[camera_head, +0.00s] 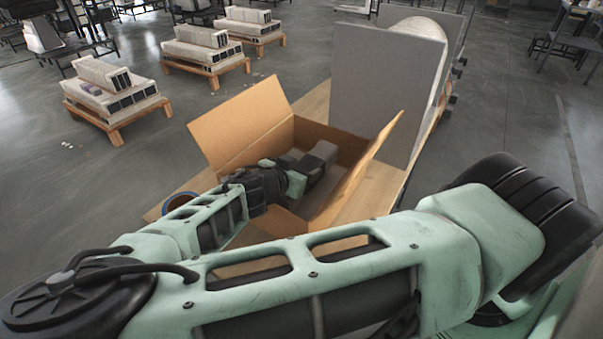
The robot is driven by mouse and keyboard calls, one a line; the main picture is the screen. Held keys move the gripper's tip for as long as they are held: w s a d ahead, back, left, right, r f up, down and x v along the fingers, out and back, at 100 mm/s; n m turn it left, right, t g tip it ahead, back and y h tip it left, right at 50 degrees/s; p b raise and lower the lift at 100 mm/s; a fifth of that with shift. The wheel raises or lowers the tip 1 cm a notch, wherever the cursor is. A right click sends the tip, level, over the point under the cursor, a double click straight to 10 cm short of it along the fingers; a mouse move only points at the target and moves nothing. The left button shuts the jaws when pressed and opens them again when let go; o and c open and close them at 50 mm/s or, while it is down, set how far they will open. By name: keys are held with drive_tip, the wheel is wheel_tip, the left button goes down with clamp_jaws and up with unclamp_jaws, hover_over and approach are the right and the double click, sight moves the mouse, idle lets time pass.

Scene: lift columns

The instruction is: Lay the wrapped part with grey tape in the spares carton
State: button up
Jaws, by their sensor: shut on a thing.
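The open cardboard carton (240,122) stands on a wooden bench with its flaps spread outward. My arm reaches over its near left side, and my gripper (309,168) is inside the carton's opening. My gripper is shut on a grey block-like thing at its tip, which looks like the wrapped part (323,153). The tape on it is too small to make out. I cannot tell whether the part touches the carton's floor. My arm hides much of the near side of the carton.
A tall grey panel (385,90) stands just behind the carton at the right. A ring-shaped roll (180,201) lies on the bench (312,101) left of the carton, partly hidden by my arm. Pallets with stacked parts (112,88) stand on the floor at far left.

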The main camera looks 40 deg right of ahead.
drive_tip(key=shift+f, duration=0.65)
drive_tip(key=shift+f, duration=0.1)
drive_tip(key=shift+f+b, duration=0.35)
drive_tip(key=shift+f, duration=0.05)
drive_tip(key=shift+f, duration=0.15)
drive_tip(key=o, duration=1.4)
drive_tip(key=shift+r+p, duration=0.3)
drive_tip(key=shift+r, duration=0.2)
drive_tip(key=v, duration=1.2)
